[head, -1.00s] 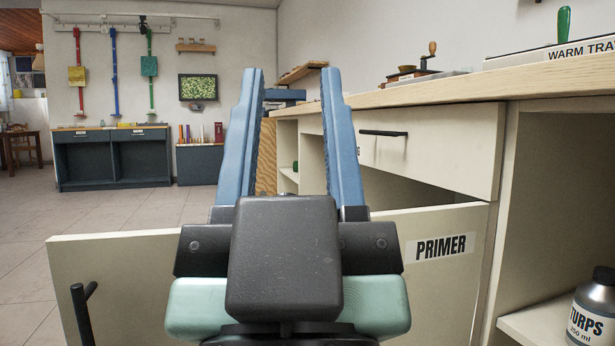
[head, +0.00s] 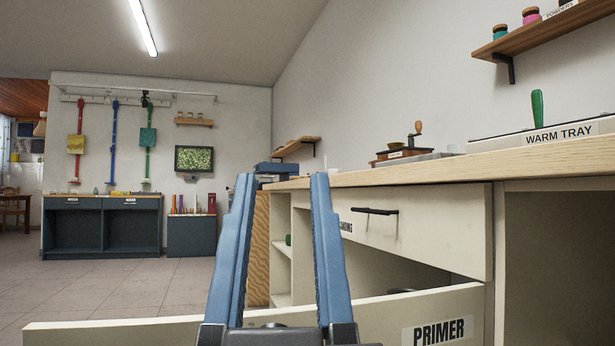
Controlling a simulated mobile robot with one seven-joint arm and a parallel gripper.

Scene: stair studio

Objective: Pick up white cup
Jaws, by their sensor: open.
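I cannot make out a white cup in this view. My gripper (head: 281,182) points forward and up in the middle, its two blue fingers wide apart with nothing between them. It stands in front of the open drawer labelled PRIMER (head: 376,318). Most of that drawer's inside is hidden behind its front panel and my fingers. A small dark shape (head: 402,290) shows just above the panel's edge, too little of it to name.
A closed drawer with a black handle (head: 375,211) sits above the open one, under a wooden worktop (head: 430,168). A warm tray (head: 560,134) and a wall shelf (head: 535,38) are at right. Dark cabinets (head: 100,228) stand far left. Floor (head: 130,290) at left is clear.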

